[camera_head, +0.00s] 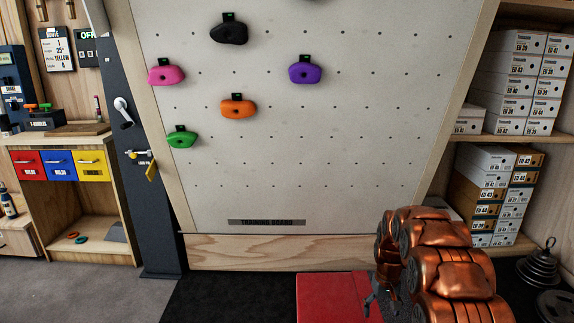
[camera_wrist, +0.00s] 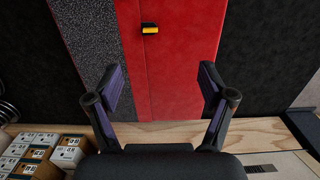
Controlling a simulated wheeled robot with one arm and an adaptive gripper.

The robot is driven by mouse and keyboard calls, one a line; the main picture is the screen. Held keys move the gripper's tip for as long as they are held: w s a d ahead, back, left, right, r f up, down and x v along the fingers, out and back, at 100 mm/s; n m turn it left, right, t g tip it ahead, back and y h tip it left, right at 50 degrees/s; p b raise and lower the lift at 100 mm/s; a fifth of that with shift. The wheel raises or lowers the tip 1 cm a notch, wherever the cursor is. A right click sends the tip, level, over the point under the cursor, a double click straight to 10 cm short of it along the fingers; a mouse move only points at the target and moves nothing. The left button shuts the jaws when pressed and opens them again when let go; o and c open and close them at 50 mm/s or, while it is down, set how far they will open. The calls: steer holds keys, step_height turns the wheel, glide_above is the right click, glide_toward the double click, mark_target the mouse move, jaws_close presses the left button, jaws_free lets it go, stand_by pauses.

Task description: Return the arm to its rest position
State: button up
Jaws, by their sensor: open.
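My arm (camera_head: 440,260), copper-coloured, is folded at the lower right of the head view, in front of the training board. My gripper (camera_wrist: 162,82) is open in the wrist view, its two dark fingers spread wide with nothing between them. It points down over a red mat (camera_wrist: 185,50). In the head view the gripper (camera_head: 376,298) is small and partly hidden beside the arm, above the same red mat (camera_head: 325,297).
The training board (camera_head: 290,150) carries several coloured holds. Shoe boxes (camera_head: 490,185) fill the right shelves, and weight plates (camera_head: 540,268) stand on the floor at right. A small yellow-and-black item (camera_wrist: 150,29) lies on the mat. Dark floor (camera_head: 235,298) left of the mat is clear.

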steer(key=s+a+r+p, duration=0.2)
steer(key=s+r+p, duration=0.3)
steer(key=r, duration=0.5)
steer(key=s+a+r+p, duration=0.2)
steer(key=s+r+p, duration=0.1)
steer(key=s+r, duration=0.55)
steer(key=s+a+r+p, duration=0.2)
steer(key=s+r+p, duration=0.25)
steer(key=r, duration=0.65)
steer(key=s+a+r+p, duration=0.1)
steer(key=s+r+p, duration=0.2)
steer(key=s, duration=0.6)
steer(key=s+a+r+p, duration=0.1)
steer(key=s+r+p, duration=0.3)
steer(key=s+r, duration=0.3)
steer(key=s+a+r+g+p, duration=0.1)
steer(key=s+r+p, duration=0.3)
steer(key=s, duration=0.6)
steer(key=shift+s+a+r, duration=0.4)
steer(key=shift+a+r, duration=0.15)
steer(key=shift+r, duration=0.2)
steer(key=shift+c, duration=0.2)
